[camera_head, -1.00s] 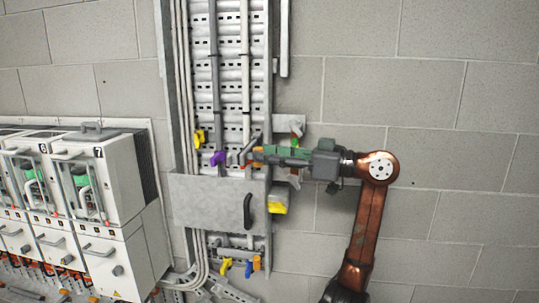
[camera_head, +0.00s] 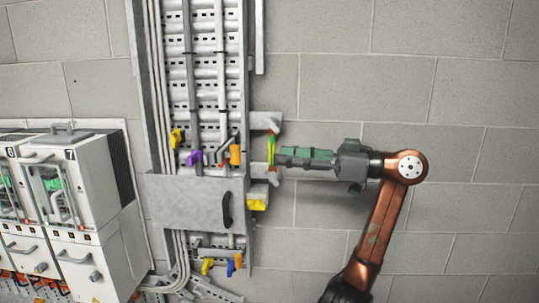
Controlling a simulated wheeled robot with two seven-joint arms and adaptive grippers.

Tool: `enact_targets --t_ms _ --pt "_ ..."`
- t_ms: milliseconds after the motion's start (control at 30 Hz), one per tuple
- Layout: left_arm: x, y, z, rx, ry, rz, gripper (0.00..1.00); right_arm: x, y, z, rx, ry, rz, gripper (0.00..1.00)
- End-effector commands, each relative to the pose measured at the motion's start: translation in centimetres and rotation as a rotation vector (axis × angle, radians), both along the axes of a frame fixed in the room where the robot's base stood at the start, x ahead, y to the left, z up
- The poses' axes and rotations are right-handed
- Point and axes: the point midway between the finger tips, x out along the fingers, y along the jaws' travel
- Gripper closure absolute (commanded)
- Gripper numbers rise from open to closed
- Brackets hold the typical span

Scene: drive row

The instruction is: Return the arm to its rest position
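An orange clip (camera_head: 235,155) on the rack stands clear to the left of the fingers. The fingers overlap edge-on, so their opening is hidden. I see nothing held between them. My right gripper is not in view.
The rack has a grey box with a black handle (camera_head: 226,210), a purple clip (camera_head: 195,158) and yellow clips (camera_head: 176,138). White drive units (camera_head: 98,190) stand at the left. The block wall (camera_head: 470,95) to the right is bare.

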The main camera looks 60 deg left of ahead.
Motion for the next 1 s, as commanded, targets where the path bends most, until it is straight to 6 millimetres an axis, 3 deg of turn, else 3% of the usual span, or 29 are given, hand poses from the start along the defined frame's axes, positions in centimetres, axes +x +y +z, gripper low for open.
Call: enact_targets --t_ms 200,800,900,1000 --pt "0.9 -1.0 0.0 0.001 0.000 0.001 0.64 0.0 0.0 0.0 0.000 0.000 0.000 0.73" --pt "1.0 -0.9 -0.2 0.000 0.003 -0.003 0.64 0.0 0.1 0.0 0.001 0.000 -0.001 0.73" --pt "1.9 -0.4 -1.6 -0.005 0.026 -0.034 0.64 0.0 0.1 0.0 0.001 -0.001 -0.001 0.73" --pt "3.9 0.7 -4.9 -0.023 0.081 -0.109 0.64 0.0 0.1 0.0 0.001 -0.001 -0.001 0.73"
